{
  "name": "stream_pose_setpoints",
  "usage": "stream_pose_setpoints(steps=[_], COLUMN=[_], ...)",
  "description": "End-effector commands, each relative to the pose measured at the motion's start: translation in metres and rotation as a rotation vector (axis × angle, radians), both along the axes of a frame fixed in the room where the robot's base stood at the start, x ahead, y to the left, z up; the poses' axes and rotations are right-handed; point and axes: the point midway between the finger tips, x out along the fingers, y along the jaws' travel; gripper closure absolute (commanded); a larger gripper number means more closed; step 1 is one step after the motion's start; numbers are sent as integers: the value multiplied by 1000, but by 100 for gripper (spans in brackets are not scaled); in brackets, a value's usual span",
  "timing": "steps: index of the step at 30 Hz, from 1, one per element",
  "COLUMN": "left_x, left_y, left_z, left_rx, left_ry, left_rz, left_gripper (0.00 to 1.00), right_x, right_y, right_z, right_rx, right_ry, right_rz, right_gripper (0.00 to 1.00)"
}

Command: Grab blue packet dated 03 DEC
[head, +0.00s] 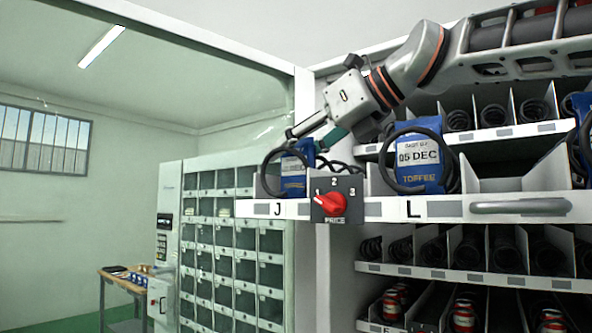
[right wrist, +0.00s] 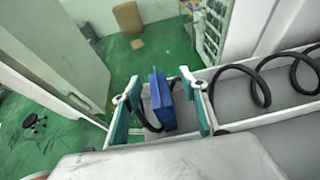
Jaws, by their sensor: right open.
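A blue packet (head: 294,180) stands in the slot marked J at the left end of the extended shelf (head: 381,209). Its white label is too small and partly covered to read. My right gripper (head: 312,137) reaches down over this packet from above with its fingers open. In the right wrist view the same packet (right wrist: 160,103) stands between the two spread fingers (right wrist: 158,84), with a gap visible on the right side. Another blue packet (head: 419,172) in slot L reads "05 DEC" and "TOFFEE", with a black coil in front. My left gripper is not in view.
A red price knob (head: 330,204) sits on the shelf front between J and L. A grey handle (head: 520,206) is further right. Lower shelves hold black coils and red cans (head: 464,316). A locker cabinet (head: 232,245) and a wooden table (head: 125,277) stand at left.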

Motion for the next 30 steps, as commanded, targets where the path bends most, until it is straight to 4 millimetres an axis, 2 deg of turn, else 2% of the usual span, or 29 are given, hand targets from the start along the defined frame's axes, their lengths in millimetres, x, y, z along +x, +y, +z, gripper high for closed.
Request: stream_pose_setpoints(steps=[7, 17, 22, 30], left_x=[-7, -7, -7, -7], left_y=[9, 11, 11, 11], left_z=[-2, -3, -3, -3], left_rx=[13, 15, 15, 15], left_ry=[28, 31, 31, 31], left_rz=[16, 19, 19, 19], left_gripper=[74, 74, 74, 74], right_x=[19, 23, 23, 23], right_y=[25, 29, 29, 29], right_z=[-14, -17, -17, -17], right_rx=[-2, 1, 0, 0], right_ry=[1, -1, 0, -1], right_rz=[0, 0, 0, 0], right_gripper=[57, 57, 100, 100])
